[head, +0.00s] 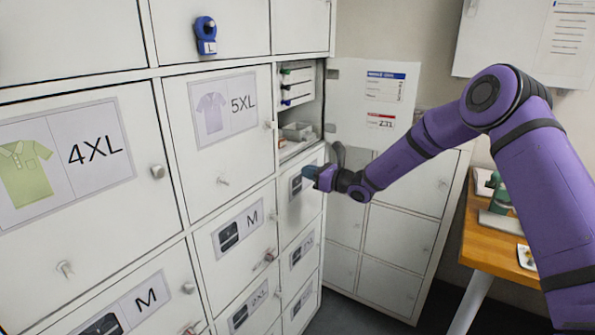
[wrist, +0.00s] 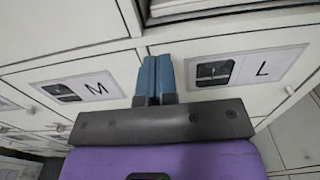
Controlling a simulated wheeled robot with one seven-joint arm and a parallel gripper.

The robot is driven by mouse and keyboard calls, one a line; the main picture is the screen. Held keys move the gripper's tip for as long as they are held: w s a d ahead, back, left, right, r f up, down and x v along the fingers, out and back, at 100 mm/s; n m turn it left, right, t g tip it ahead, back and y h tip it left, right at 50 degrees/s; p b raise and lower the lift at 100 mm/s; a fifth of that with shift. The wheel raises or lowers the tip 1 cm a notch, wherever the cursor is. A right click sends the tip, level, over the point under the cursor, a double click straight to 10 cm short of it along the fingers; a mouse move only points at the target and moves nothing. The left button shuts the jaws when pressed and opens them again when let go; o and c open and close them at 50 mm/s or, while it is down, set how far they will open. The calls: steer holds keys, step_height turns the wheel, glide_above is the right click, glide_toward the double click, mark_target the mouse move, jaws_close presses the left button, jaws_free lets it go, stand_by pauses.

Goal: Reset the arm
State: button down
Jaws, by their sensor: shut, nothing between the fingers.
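My purple arm reaches in from the right in the head view. My gripper (head: 318,175) is in front of the locker bank, close to a small door below an open compartment. In the wrist view my gripper's blue fingers (wrist: 153,78) are together with nothing between them. They point at the locker fronts, between a door label marked M (wrist: 97,88) and a door label marked L (wrist: 262,69). I cannot tell whether the fingertips touch the locker front.
An open compartment (head: 300,137) holds a grey tray and several items; its door (head: 345,95) stands open to the right. Doors marked 4XL (head: 98,150) and 5XL (head: 242,105) are shut at left. A wooden table (head: 497,248) stands at right behind my arm.

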steer(key=v, duration=0.7)
steer(key=s+d+r+n+g+h, duration=0.2)
steer(key=s+r+n+g, duration=0.2)
steer(key=s+r+n, duration=0.55)
steer(key=s+d+r+n+g+h, duration=0.3)
steer(key=s+r+n, duration=0.35)
steer(key=s, duration=0.65)
steer(key=s+d+r+n+t+h, duration=0.1)
steer(key=s+d+n+h, duration=0.3)
steer(key=s+d, duration=0.6)
steer(key=s+d+r+n+t+h, duration=0.2)
steer(key=s+d+r+n+h, duration=0.2)
steer(key=s+d, duration=0.5)
steer(key=s+h, duration=0.2)
steer(key=s, duration=0.6)
steer(key=shift+d+r+h, duration=0.2)
steer(key=shift+d+h, duration=0.1)
steer(key=shift+d, duration=0.1)
steer(key=shift+s, duration=0.1)
